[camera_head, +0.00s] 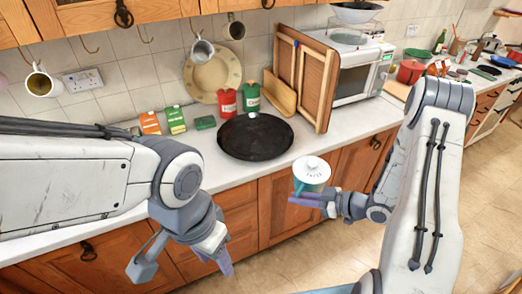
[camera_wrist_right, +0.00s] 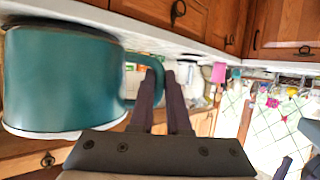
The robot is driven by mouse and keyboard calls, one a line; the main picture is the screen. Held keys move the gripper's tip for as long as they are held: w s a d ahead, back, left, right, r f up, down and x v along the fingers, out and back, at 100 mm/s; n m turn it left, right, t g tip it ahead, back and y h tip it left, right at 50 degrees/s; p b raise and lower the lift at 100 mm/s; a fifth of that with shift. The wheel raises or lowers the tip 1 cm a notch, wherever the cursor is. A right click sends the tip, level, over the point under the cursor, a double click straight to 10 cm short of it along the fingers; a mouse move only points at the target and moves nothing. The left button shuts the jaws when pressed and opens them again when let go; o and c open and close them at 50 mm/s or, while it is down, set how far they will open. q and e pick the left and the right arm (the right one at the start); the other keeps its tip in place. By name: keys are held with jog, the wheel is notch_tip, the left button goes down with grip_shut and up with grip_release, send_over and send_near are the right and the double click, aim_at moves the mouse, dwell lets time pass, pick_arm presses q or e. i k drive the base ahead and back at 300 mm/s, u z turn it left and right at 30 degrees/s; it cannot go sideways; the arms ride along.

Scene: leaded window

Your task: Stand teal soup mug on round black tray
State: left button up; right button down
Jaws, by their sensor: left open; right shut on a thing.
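The teal soup mug (camera_head: 311,175) has a white top and is held in the air in front of the counter edge. It looks roughly upright. My right gripper (camera_head: 322,199) is shut on it; in the right wrist view the fingers (camera_wrist_right: 163,95) close on the handle, beside the teal body (camera_wrist_right: 62,82). The round black tray (camera_head: 255,137) lies flat and empty on the counter, up and left of the mug. My left gripper (camera_head: 183,266) is open and empty, low in front of the cabinets, left of the mug.
A microwave (camera_head: 357,75) is at right. Mugs hang on the wall.

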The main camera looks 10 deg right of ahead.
aim_at(245, 145)
jog(key=u, duration=0.05)
jog(key=k, duration=0.2)
jog(key=u, duration=1.2)
jog(key=i, duration=1.4)
jog(key=z, duration=1.3)
